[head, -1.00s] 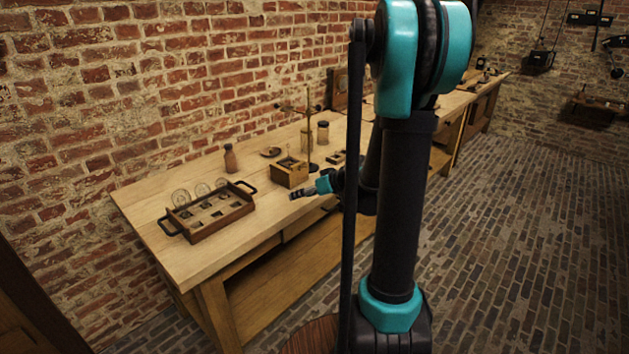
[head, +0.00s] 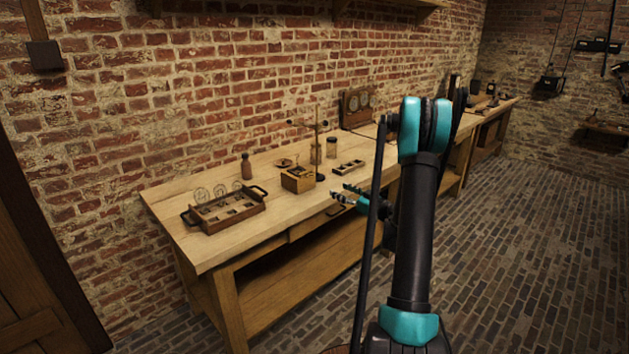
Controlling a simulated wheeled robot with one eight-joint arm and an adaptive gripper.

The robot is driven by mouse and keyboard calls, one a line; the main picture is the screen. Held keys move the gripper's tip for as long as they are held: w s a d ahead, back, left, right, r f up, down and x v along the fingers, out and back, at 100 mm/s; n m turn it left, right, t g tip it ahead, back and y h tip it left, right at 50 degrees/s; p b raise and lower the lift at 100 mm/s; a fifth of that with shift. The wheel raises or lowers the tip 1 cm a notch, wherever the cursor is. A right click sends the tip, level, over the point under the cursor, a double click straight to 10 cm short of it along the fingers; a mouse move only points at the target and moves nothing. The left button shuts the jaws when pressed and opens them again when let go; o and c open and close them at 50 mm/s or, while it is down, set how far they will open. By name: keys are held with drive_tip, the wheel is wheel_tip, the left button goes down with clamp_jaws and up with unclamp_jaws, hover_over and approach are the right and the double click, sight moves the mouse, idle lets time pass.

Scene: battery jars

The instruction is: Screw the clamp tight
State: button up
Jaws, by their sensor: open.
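A brass stand (head: 317,150) with an upright rod and a crossbar stands on the workbench (head: 182,193), behind a small wooden box (head: 298,180). A clamp on the stand is too small to make out, so I cannot tell whether it is tight or loose. My gripper (head: 342,194) is open and appears empty at the front edge of the bench, right of the small box. It is apart from the stand. My own arm hides part of the bench behind it.
A handled wooden tray (head: 225,213) with several glass jars is at the bench's left end. A brown bottle (head: 246,167), a lidded jar (head: 331,148) and a small slotted tray (head: 348,167) stand nearby. A wooden case with dials (head: 357,105) stands against the wall.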

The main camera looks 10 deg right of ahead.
sight(309, 175)
drive_tip(key=x, duration=1.6)
drive_tip(key=shift+s, duration=0.1)
drive_tip(key=c, duration=1.2)
